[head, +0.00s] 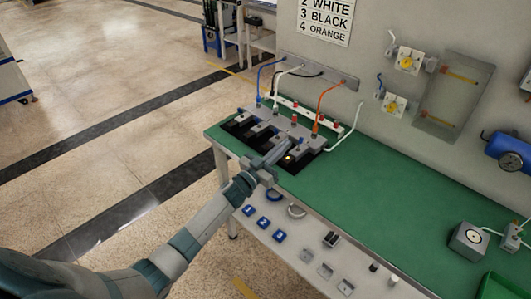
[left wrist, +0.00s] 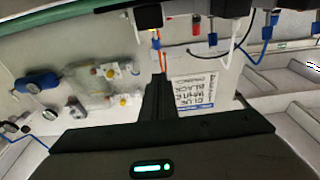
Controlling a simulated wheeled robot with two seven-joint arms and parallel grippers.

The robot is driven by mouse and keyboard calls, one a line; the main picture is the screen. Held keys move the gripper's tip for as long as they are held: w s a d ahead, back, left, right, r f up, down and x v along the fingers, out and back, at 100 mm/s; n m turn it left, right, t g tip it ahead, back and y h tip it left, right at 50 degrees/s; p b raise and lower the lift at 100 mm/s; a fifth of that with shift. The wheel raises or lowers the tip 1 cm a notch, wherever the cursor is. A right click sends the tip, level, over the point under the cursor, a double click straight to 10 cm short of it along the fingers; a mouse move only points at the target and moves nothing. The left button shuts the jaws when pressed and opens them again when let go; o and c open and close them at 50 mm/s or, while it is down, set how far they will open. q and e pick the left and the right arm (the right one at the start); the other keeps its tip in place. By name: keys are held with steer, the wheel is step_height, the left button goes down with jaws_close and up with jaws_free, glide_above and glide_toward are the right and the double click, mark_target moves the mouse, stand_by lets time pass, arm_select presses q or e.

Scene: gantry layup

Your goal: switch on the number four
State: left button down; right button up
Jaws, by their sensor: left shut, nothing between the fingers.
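A grey and black switch unit (head: 243,128) stands at the left end of the green bench, with several blocks in a row and blue, white, black and orange cables behind. A wall sign (head: 325,21) reads "4 ORANGE" on its lowest visible line; the orange cable (head: 318,103) drops to the right end of the unit. My left gripper (head: 287,145) is shut and empty, its tips over the right-end block, hiding part of it. I cannot tell whether they touch. A small yellow spot (head: 288,157) shows beside the tips. The shut fingers (left wrist: 158,97) also show in the left wrist view. My right gripper is not in view.
Wall boxes with yellow knobs (head: 407,62) and a blue cylinder (head: 509,150) are at the right. Blue numbered tags (head: 264,223) lie on the lower shelf.

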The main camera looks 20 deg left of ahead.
arm_select(q)
steer(key=s+a+r+b, duration=0.1)
steer(key=s+a+r, duration=0.1)
steer(key=s, duration=0.5)
steer(key=shift+s+a+r, duration=0.2)
steer(key=shift+a+r, duration=0.15)
steer(key=shift+r, duration=0.2)
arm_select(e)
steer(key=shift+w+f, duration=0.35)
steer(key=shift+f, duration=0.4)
arm_select(q)
steer(key=shift+f, duration=0.1)
